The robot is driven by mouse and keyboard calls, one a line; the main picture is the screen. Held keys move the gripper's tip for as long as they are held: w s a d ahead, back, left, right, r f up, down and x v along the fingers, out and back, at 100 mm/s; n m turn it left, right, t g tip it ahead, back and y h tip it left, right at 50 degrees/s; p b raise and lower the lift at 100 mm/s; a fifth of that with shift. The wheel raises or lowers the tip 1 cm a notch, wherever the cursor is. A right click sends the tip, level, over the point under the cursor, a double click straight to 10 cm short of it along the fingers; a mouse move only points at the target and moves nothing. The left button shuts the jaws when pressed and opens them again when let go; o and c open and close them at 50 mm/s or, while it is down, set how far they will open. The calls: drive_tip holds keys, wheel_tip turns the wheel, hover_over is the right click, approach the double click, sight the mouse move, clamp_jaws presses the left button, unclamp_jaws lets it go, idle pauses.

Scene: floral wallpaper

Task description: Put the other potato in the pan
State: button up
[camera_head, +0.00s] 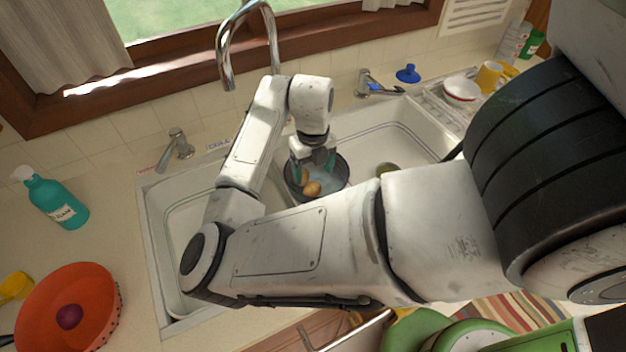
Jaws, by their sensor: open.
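A dark round pot (343,184) stands in the right basin of the sink. Two yellow-brown potatoes, a nearer one (312,188) and another (304,175), show inside it. My gripper (314,168) points down over the pot with its teal fingers apart, close above the potatoes. I cannot tell whether a finger touches one. An orange-red pan (105,292) stands on the counter at lower left, with a dark purple round thing (69,317) in it. A greenish-brown round thing (387,169) lies in the right basin, partly hidden by my arm.
Taps (175,150) stand behind the sink, with a tall curved faucet (272,40). A dish rack (425,97) with a bowl (462,90) and yellow mug (489,76) is at right.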

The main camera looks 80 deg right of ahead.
sight(313, 183)
wheel_tip(313, 183, up, 6)
drive_tip(key=shift+r+b, duration=0.2)
drive_tip(key=shift+b, duration=0.1)
idle(1.3)
